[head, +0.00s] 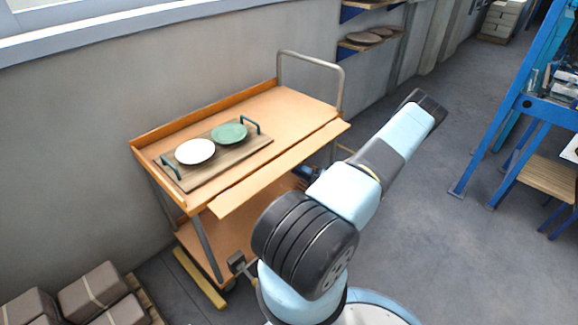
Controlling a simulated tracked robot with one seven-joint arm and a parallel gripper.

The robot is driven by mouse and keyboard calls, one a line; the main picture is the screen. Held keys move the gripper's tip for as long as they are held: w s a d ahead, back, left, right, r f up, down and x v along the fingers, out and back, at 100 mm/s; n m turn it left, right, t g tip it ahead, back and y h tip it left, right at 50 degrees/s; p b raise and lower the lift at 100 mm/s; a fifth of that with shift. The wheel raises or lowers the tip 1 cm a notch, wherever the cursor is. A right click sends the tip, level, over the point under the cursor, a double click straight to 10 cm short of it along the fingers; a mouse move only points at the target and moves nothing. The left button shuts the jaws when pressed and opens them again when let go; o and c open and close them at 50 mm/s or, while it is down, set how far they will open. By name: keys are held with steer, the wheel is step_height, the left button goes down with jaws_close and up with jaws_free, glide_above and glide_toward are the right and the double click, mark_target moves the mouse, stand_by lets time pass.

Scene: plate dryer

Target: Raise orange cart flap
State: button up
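The orange cart (272,112) stands against the grey wall at the left centre of the head view. Its flap (282,168) is the long orange strip along the cart's near side. The flap sticks outward, roughly level with the top, with a dark seam between them. My arm crosses in front of the cart's right side and hides part of the lower cart. A small dark part (308,173) shows just below the flap's near edge, beside my arm. It may be my gripper, but its fingers and any contact with the flap cannot be made out.
A wooden tray (222,163) with green handles lies on the cart, holding a white plate (195,151) and a green plate (229,134). Boxes (92,289) stand at lower left. A blue rack (497,125) is at right. The floor between is clear.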

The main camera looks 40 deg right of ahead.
mark_target(289, 165)
steer(key=shift+x, duration=2.4)
steer(key=shift+c, duration=0.3)
jaws_close()
